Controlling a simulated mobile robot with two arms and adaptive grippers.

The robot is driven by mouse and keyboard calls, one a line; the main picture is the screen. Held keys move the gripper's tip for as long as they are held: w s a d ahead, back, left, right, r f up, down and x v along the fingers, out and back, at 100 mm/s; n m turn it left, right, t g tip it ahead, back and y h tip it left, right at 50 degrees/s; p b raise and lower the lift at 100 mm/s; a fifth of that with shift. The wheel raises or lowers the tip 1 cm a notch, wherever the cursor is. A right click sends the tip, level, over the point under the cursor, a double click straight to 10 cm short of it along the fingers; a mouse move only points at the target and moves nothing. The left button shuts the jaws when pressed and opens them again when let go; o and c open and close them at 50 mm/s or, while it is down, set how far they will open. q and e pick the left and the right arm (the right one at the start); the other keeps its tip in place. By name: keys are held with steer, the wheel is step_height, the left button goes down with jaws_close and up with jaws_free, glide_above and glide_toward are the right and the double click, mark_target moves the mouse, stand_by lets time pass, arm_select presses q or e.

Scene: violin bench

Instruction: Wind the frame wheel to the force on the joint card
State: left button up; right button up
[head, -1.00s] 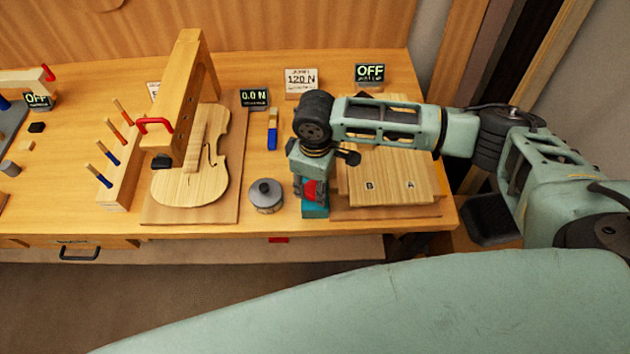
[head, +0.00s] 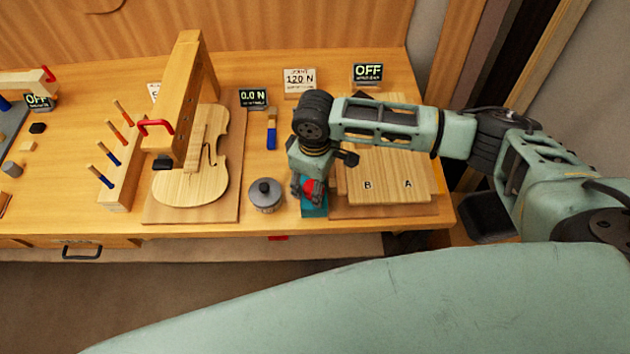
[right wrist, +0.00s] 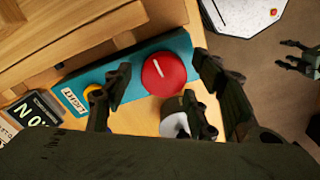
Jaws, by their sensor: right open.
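The joint card (head: 300,81) at the back of the bench reads 120 N. The dark display (head: 253,98) left of it reads 0.0 N. A round red knob with a white mark (right wrist: 164,74) sits on a teal base (right wrist: 130,73), which also shows in the head view (head: 314,210). My right gripper (right wrist: 160,90) is open above the base, its fingers on either side of the red knob; contact is unclear. A wooden frame (head: 188,90) with a red handle (head: 156,124) stands over the violin body (head: 195,180). A dark claw, probably my left gripper (right wrist: 298,56), shows small in the wrist view.
A round grey-lidded tin (head: 265,194) stands close left of the teal base. A wooden board marked B and A (head: 385,185) lies to its right. A peg rack (head: 120,185) with several handled tools stands at left. The bench front edge is near.

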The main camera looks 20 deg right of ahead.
step_height(320, 180, up, 12)
steer(key=shift+f, duration=0.2)
stand_by(1.4)
